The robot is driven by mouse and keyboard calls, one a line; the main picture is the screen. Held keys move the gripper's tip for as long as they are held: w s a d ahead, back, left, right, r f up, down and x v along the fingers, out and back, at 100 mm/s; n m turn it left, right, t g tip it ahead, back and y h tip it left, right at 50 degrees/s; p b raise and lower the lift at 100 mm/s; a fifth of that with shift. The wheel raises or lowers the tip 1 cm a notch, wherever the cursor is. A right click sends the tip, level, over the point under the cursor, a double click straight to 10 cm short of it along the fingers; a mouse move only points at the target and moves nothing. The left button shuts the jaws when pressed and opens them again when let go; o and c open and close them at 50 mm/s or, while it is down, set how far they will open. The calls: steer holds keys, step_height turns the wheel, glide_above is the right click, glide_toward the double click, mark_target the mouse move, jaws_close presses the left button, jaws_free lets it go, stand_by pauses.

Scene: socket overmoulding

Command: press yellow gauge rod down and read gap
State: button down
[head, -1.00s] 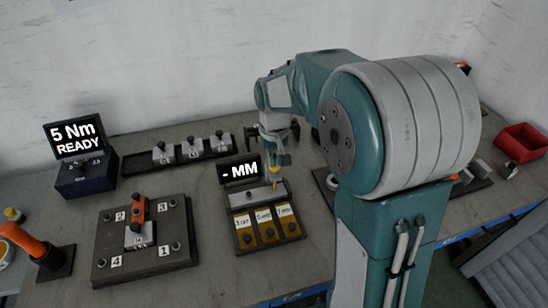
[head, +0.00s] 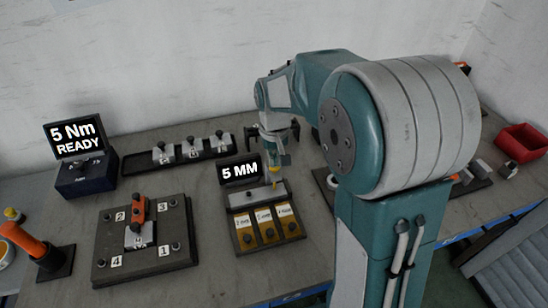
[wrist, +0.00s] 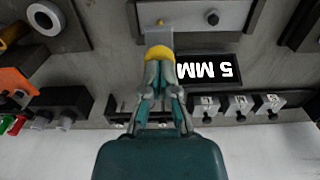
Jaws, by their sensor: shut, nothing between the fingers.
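The yellow gauge rod (head: 275,170) stands at the grey gauge block (head: 243,198), on the right part of it. The rod's yellow head also shows in the wrist view (wrist: 159,52), right at my fingertips. My gripper (wrist: 160,72) is shut with nothing between its fingers, and its tips appear to touch the yellow head. In the head view my gripper (head: 272,158) is over the rod, small and partly hidden by my wrist. The gap display (head: 240,171) behind the block reads "5 MM". It reads the same, upside down, in the wrist view (wrist: 208,71).
A dark tray with several ochre labelled plates (head: 267,228) lies in front of the gauge block. A numbered fixture plate (head: 110,240) is to its left, a rack of grey blocks (head: 195,150) behind. A "5 Nm READY" screen (head: 76,138) stands at left.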

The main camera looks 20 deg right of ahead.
steer(key=shift+r, duration=3.65)
steer(key=shift+s+r, duration=0.25)
steer(key=shift+r, duration=0.05)
steer(key=s+r+t, duration=0.2)
steer(key=s, duration=0.8)
steer(key=s+r+t, duration=0.2)
steer(key=s+t, duration=0.1)
steer(key=s, duration=0.7)
steer(key=shift+s+t, duration=0.2)
steer(key=shift+t, duration=0.1)
